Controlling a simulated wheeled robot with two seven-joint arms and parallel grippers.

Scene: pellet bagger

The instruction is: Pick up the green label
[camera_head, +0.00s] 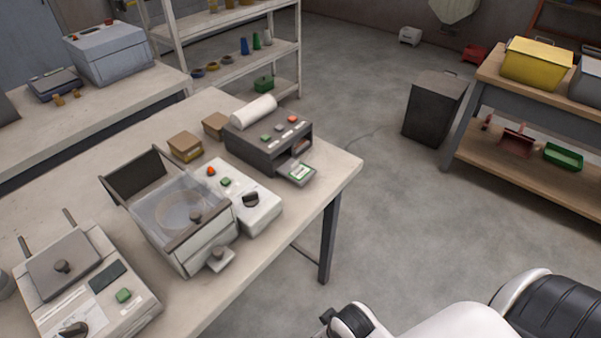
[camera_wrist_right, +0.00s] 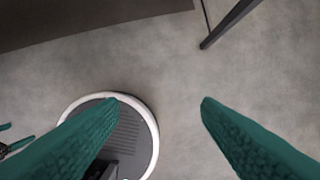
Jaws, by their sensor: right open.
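A small label with green print (camera_head: 299,173) lies on the front outlet tray of a dark grey label printer (camera_head: 262,150), near the right end of the long table. A white roll (camera_head: 254,110) sits on top of the printer. Small green fingers at the left edge of the wrist view look like my left gripper (camera_wrist_right: 14,142), cut off by the frame.
The table (camera_head: 345,172) also bears a lidded clear-topped machine (camera_head: 190,215), a white control box (camera_head: 262,212), small brown boxes (camera_head: 185,147) and a scale-like device (camera_head: 85,285). A dark bin (camera_head: 432,108) and a wooden bench (camera_head: 520,113) stand right. Floor between is open.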

